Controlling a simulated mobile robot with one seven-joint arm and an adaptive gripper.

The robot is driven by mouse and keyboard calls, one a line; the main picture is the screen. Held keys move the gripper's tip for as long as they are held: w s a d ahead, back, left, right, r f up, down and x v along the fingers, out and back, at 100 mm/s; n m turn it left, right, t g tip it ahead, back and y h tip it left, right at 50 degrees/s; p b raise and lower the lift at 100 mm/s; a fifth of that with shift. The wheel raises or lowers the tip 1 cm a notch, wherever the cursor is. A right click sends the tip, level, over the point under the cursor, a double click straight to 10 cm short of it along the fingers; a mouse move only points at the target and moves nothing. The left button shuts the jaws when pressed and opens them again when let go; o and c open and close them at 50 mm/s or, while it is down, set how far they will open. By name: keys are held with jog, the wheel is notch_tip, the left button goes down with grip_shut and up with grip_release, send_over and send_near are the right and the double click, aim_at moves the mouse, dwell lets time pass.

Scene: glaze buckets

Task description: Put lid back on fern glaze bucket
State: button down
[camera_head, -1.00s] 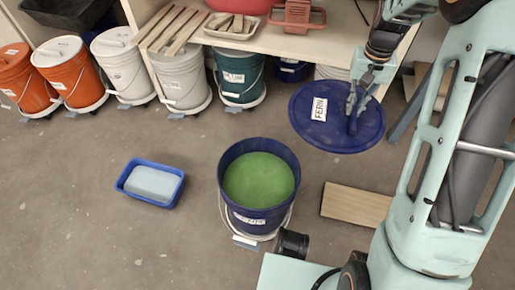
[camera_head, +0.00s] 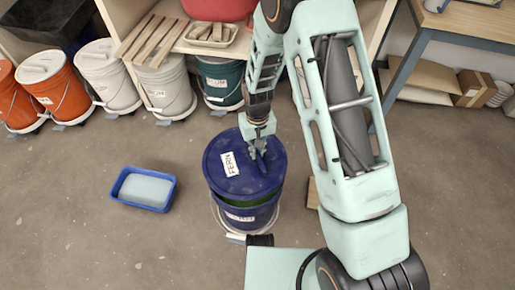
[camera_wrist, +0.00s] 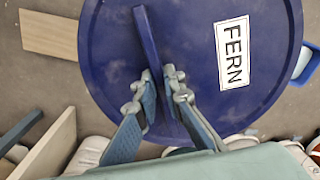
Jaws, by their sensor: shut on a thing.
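The round blue lid (camera_head: 238,183) with a white FERN label (camera_head: 230,164) is over the fern bucket in the head view. The blue fern bucket (camera_head: 261,216) stands on the floor, with a strip of green glaze (camera_head: 267,201) showing between lid and rim at the front right. The lid looks raised above the rim; contact at the back is hidden. My gripper (camera_head: 259,152) is shut on the lid's upright handle bar. In the wrist view, the fingers (camera_wrist: 159,85) pinch the handle (camera_wrist: 146,36) from both sides, and the lid (camera_wrist: 195,50) hides the bucket.
A wooden board (camera_wrist: 50,35) lies close by, partly hidden by my arm in the head view. Several buckets stand under the shelf behind. Floor in front left is clear.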

jog(key=shift+f+b, duration=1.75)
jog(key=shift+f, duration=0.9)
jog(key=shift+f+b, duration=0.65)
jog(key=shift+f, duration=0.15)
dwell(0.3)
dwell(0.3)
jog(key=c, duration=2)
grip_release()
jog(key=shift+o, duration=0.6)
jog(key=o, duration=0.4)
jog(key=shift+r, duration=0.1)
